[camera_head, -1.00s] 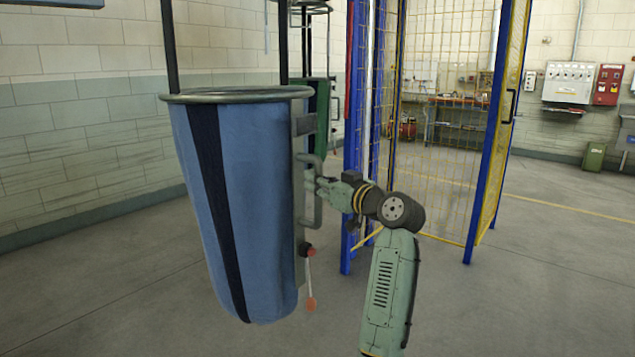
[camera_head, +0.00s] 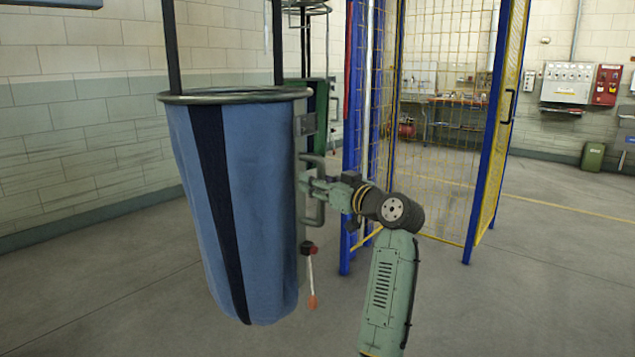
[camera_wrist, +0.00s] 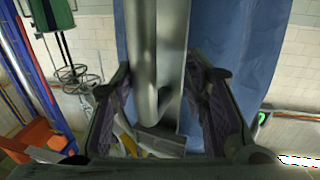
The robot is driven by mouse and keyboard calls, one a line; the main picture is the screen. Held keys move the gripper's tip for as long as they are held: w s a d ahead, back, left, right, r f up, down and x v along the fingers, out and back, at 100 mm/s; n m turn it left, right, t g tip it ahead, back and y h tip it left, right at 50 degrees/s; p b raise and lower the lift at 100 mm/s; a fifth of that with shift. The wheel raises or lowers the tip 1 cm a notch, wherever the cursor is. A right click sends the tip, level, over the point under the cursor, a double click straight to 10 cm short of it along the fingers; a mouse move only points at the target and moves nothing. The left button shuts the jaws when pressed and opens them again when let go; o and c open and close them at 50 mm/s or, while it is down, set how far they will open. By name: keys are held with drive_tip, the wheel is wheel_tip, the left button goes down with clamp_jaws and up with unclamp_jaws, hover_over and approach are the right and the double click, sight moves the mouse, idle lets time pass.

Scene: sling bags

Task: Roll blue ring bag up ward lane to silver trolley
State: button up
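The blue ring bag (camera_head: 262,200) hangs from a metal ring, with a dark stripe down its front, at the left of the head view. A grey loop handle (camera_head: 319,207) stands out from its right side. My gripper (camera_head: 305,187) is at this handle, reaching in from the right. In the wrist view my gripper (camera_wrist: 158,75) has its fingers apart, with the handle's grey tube (camera_wrist: 147,85) between them and blue cloth (camera_wrist: 235,50) behind. Firm contact with the handle cannot be made out. I cannot identify the silver trolley in these frames.
A blue-framed yellow mesh cage (camera_head: 440,150) stands just right of my gripper, with its door (camera_head: 503,120) open. A green bag (camera_head: 322,105) hangs behind the blue one. A block wall (camera_head: 80,130) runs along the left. The floor in front is clear.

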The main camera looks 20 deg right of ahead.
drive_tip(key=shift+a+r, duration=0.1)
idle(0.3)
drive_tip(key=v, duration=1.2)
